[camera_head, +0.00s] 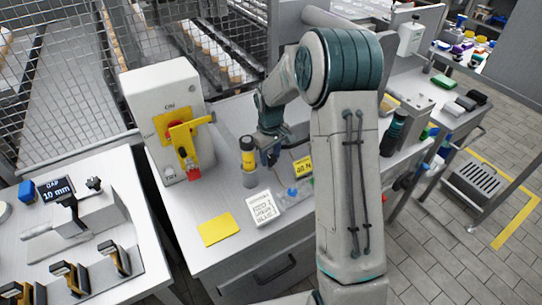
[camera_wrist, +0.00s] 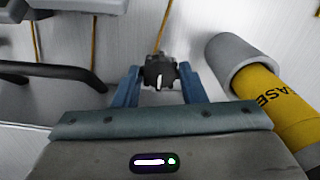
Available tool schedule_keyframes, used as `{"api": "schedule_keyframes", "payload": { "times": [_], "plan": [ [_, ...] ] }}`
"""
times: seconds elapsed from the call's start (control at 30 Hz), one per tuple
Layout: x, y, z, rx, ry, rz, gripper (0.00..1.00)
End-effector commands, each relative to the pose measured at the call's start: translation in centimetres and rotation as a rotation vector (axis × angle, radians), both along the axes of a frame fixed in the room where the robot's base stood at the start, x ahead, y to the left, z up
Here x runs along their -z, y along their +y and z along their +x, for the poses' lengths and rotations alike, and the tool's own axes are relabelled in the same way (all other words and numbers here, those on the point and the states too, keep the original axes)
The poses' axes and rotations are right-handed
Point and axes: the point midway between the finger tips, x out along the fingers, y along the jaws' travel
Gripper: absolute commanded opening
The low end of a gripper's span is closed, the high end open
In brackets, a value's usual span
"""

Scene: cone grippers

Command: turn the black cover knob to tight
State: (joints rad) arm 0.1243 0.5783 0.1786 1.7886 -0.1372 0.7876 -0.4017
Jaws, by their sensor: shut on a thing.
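The black cover knob (camera_wrist: 160,72) is in the middle of the wrist view, between the blue fingers of my gripper (camera_wrist: 160,80). The knob is small and lobed, with a white mark on its near face that points down in the picture. My fingers are shut on it, one on each side. In the head view, my gripper (camera_head: 271,157) is low over the middle bench, and the knob cannot be made out there. No wording for tight is readable around the knob.
A grey and yellow grease tube (camera_wrist: 272,95) lies close right of my fingers in the wrist view. A black bar (camera_wrist: 65,72) is to the left.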

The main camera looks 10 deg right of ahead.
Motion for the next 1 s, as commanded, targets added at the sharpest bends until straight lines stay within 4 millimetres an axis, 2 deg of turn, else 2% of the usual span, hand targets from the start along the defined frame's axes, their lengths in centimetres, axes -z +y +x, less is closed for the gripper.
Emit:
{"api": "schedule_keyframes", "payload": {
  "times": [0.57, 0.6, 0.67, 1.0],
  "plan": [
    [-0.25, 0.04, 0.24, 0.031, -0.009, 0.001, 0.15],
    [-0.25, 0.04, 0.24, 0.031, -0.009, 0.001, 0.46],
    [-0.22, 0.03, 0.21, 0.031, -0.008, 0.001, 0.59],
    [-0.42, 0.01, 0.11, 0.030, -0.004, 0.000, 0.59]
  ]
}}
